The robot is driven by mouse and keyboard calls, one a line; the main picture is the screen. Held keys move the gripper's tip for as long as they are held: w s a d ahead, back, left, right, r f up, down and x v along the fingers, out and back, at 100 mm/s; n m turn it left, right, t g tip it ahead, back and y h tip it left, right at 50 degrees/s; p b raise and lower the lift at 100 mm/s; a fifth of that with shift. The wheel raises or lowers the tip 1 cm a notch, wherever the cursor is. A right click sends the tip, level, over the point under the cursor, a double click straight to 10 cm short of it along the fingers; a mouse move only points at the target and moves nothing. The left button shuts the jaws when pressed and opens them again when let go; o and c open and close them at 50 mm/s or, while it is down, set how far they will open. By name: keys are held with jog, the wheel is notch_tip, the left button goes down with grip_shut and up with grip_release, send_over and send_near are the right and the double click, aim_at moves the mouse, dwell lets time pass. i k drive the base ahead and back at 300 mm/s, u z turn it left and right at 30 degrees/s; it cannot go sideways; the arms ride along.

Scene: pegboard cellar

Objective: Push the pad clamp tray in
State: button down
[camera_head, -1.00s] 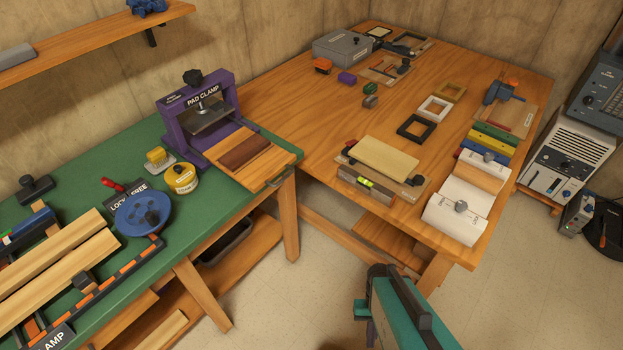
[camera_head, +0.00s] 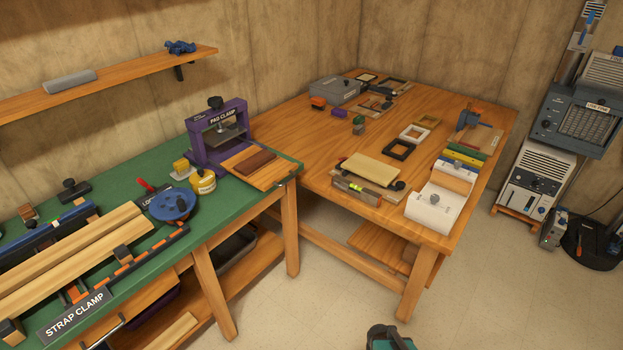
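The purple pad clamp (camera_head: 216,135) stands at the far right end of the green-topped bench. Its wooden tray (camera_head: 271,173) sticks out of the clamp's front toward the bench's right corner. A dark brown block (camera_head: 254,162) lies on the tray. A small handle is on the tray's front edge, too small to see clearly. A teal part of my arm (camera_head: 388,338) shows at the bottom edge, well away from the tray. My gripper's fingers are not in view.
A yellow tin (camera_head: 202,182) and a blue strap reel (camera_head: 172,205) sit left of the tray. The strap clamp (camera_head: 75,312) fills the bench's near left. A second wooden table (camera_head: 300,142) with frames and tools stands right. Floor (camera_head: 310,315) is clear in front.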

aim_at(269, 175)
jog(key=z, duration=0.65)
jog(key=k, duration=0.2)
jog(key=u, duration=1.9)
jog(key=i, duration=1.35)
jog(key=u, duration=0.05)
